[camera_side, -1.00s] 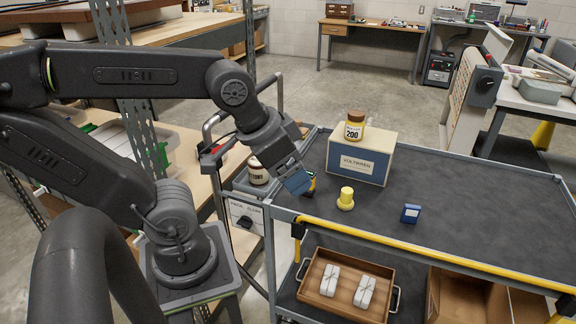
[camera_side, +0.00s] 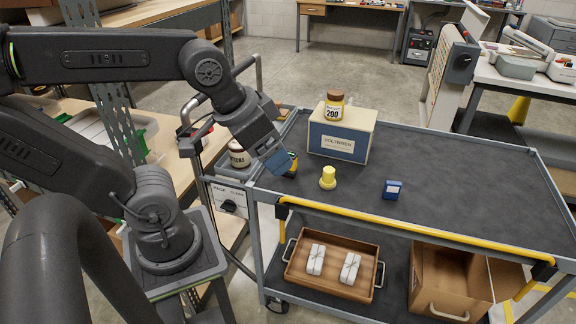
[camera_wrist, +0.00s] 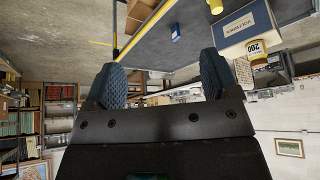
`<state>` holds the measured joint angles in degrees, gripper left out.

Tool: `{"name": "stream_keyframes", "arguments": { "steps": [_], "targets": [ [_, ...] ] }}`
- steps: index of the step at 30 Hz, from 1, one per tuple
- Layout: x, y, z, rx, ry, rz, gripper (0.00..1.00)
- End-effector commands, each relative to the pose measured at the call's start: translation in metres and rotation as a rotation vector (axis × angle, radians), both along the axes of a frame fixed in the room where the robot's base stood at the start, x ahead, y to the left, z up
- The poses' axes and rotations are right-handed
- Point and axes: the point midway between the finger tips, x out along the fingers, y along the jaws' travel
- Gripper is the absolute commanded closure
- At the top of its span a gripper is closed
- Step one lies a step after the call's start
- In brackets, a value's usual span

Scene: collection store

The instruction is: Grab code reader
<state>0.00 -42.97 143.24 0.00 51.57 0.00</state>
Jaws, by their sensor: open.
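A small dark and yellow object (camera_side: 292,164), possibly the code reader, stands at the near left corner of the cart top in the side view. My gripper partly covers it, so I cannot tell its full shape or whether they touch. My gripper (camera_side: 277,163) is tilted downward right in front of it. In the wrist view my gripper (camera_wrist: 163,82) has its two blue ribbed fingers wide apart with nothing between them. I cannot make out the dark and yellow object in the wrist view.
On the cart top (camera_side: 460,190) are a yellow knob-shaped piece (camera_side: 328,178), a small blue box (camera_side: 392,190) and a larger box (camera_side: 341,139) bearing a jar (camera_side: 334,107). The cart's right half is clear.

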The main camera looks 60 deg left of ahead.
Motion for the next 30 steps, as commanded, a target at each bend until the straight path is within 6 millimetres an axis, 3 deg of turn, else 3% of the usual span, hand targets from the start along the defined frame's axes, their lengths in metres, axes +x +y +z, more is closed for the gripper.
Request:
{"name": "stream_keyframes", "arguments": {
  "steps": [7, 11, 15, 21, 25, 30],
  "targets": [
    [0.004, 0.003, -0.001, 0.0, 0.004, 0.016, 0.19],
    [0.026, 0.021, -0.007, 0.001, 0.023, 0.105, 0.19],
    [0.066, 0.065, -0.025, -0.004, 0.051, 0.28, 0.19],
    [0.105, 0.142, -0.065, -0.017, 0.082, 0.522, 0.19],
    [0.115, 0.179, -0.088, -0.027, 0.092, 0.625, 0.19],
    [0.118, 0.201, -0.103, -0.033, 0.097, 0.681, 0.19]
  ]
}}
